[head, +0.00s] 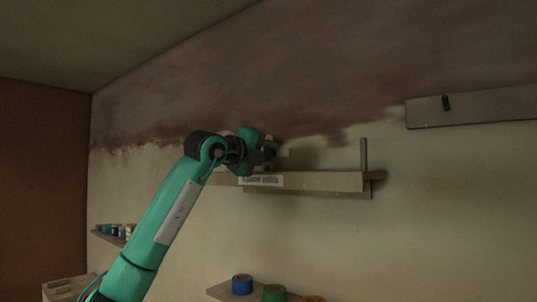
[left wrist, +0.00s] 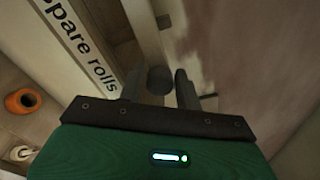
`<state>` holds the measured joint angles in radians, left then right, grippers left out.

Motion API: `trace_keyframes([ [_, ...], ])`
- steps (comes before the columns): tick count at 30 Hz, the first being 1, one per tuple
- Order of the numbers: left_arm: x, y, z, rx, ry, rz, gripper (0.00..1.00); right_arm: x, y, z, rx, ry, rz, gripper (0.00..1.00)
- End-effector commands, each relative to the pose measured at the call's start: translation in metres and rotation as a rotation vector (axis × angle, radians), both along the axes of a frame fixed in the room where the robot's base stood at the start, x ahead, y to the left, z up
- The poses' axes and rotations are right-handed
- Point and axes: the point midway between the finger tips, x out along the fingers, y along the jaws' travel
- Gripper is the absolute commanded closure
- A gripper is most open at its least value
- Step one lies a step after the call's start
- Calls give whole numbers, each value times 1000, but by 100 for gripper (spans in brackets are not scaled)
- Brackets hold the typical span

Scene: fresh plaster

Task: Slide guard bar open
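The label reading "spare rolls" (head: 261,180) sits on the front of a pale wooden shelf (head: 325,181) on the wall; the label also shows in the left wrist view (left wrist: 80,40). My left gripper (head: 274,153) is at the wall just above the label. My right gripper is out of view.
A board with a dark peg (head: 480,107) is on the wall to the right. An upright post (head: 363,154) stands at the shelf's right end. Below, a low shelf holds a blue roll (head: 242,284) and a green roll (head: 273,292). An orange roll (left wrist: 22,101) shows in the left wrist view.

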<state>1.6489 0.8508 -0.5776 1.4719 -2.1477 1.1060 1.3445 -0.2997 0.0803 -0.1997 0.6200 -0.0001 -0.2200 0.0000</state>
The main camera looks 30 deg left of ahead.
Motion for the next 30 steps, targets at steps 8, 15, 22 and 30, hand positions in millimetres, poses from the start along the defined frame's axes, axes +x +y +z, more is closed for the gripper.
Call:
trace_keyframes([
  [8, 3, 22, 0, 0, 4, 3, 100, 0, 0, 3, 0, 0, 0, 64],
  [15, 7, 76, 1, 3, 5, 3, 100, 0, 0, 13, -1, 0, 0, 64],
  [22, 8, 92, -1, 6, 3, 3, 100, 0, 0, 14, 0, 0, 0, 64],
  [30, 7, 92, -1, 6, 2, 4, 54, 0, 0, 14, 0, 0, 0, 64],
])
